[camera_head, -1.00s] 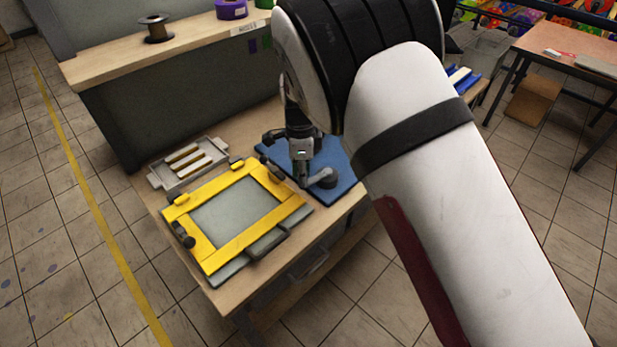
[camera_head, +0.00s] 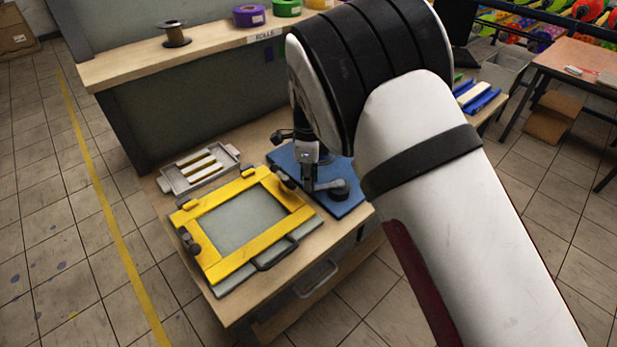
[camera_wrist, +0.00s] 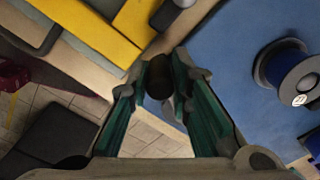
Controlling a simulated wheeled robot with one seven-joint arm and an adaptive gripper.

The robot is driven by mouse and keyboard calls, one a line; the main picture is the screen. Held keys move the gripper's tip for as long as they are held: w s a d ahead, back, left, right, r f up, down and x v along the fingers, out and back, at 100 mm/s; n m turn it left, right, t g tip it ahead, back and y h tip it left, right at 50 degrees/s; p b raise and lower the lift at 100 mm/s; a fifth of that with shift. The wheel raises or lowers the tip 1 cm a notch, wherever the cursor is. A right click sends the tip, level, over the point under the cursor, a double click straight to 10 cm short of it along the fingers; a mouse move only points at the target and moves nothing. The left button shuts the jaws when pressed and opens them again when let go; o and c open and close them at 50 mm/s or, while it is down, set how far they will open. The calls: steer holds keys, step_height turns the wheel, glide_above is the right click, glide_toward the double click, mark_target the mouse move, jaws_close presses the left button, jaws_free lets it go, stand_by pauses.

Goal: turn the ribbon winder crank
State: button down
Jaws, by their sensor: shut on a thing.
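The ribbon winder has a blue base plate (camera_head: 350,207), which fills the right of the wrist view (camera_wrist: 222,50). Its grey crank arm (camera_head: 334,186) lies low over the plate's near part. My gripper (camera_head: 309,186) points down at the left end of the crank arm. In the wrist view, my gripper (camera_wrist: 158,82) is shut on the dark round crank handle (camera_wrist: 158,76) between its green-lined fingers. A spool with blue ribbon (camera_wrist: 288,70) sits on the base to the right in the wrist view. My arm hides part of the winder in the head view.
A yellow screen frame (camera_head: 216,269) lies close left of the winder, with a dark handle (camera_head: 277,256) in front. A grey slotted tray (camera_head: 170,181) is behind it. A shelf (camera_head: 120,72) with several rolls stands at the back. Open floor lies left and in front.

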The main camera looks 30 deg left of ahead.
steer(key=c, duration=1.5)
jaws_free()
steer(key=shift+w, duration=0.1)
steer(key=shift+o, duration=0.2)
steer(key=shift+r, duration=0.1)
step_height(320, 180, up, 12)
